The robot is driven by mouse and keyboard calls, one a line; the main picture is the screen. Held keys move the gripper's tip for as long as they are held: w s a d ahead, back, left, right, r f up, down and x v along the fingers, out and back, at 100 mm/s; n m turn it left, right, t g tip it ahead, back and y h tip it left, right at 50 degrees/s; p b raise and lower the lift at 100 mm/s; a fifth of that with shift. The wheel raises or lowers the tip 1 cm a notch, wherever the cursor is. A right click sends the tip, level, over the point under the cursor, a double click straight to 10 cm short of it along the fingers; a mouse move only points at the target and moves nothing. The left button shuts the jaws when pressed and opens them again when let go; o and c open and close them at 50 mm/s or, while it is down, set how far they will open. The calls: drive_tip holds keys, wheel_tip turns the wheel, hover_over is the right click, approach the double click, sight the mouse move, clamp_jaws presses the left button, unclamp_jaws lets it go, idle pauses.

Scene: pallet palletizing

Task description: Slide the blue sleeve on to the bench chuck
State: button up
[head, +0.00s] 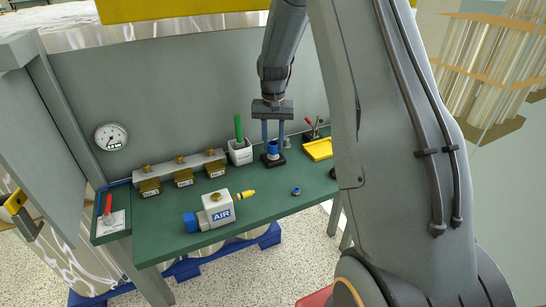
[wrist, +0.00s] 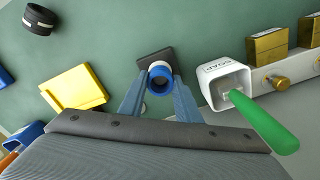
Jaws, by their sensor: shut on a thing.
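The blue sleeve (wrist: 160,80) is a short open tube held between the two blue fingers of my gripper (wrist: 159,86), which is shut on it. The sleeve also shows in the head view (head: 272,147), near the back of the bench. The bench chuck (head: 272,161) has a dark square base directly below the sleeve. In the wrist view the chuck's base (wrist: 152,60) and a bit of pale metal show behind the sleeve. I cannot tell whether the sleeve is around the chuck's post or just above it.
A white pot (head: 240,152) with a green handle stands close left of my gripper. A yellow tray (head: 318,150) lies to the right. A manifold with brass blocks (head: 184,176), an AIR unit (head: 217,212) and a small blue ring (head: 296,191) are also on the green bench (head: 180,240).

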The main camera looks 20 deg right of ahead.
drive_tip(key=shift+f+b, duration=0.3)
drive_tip(key=shift+f, duration=0.6)
idle(0.5)
drive_tip(key=o, duration=1.1)
wheel_tip(320, 180, up, 8)
drive_tip(key=shift+f+b, duration=0.1)
drive_tip(key=shift+b, duration=1.1)
drive_tip(key=s+a+f+n, duration=0.1)
drive_tip(key=s+a, duration=0.3)
drive_tip(key=s, duration=0.4)
drive_tip(key=s+a+f+n+t, duration=0.1)
drive_tip(key=s+a, duration=0.3)
drive_tip(key=s, duration=0.5)
drive_tip(key=s+a+f+n, duration=0.1)
drive_tip(key=s+a+n, duration=0.2)
drive_tip(key=s, duration=0.6)
drive_tip(key=shift+a+n, duration=0.3)
drive_tip(key=shift+a, duration=0.15)
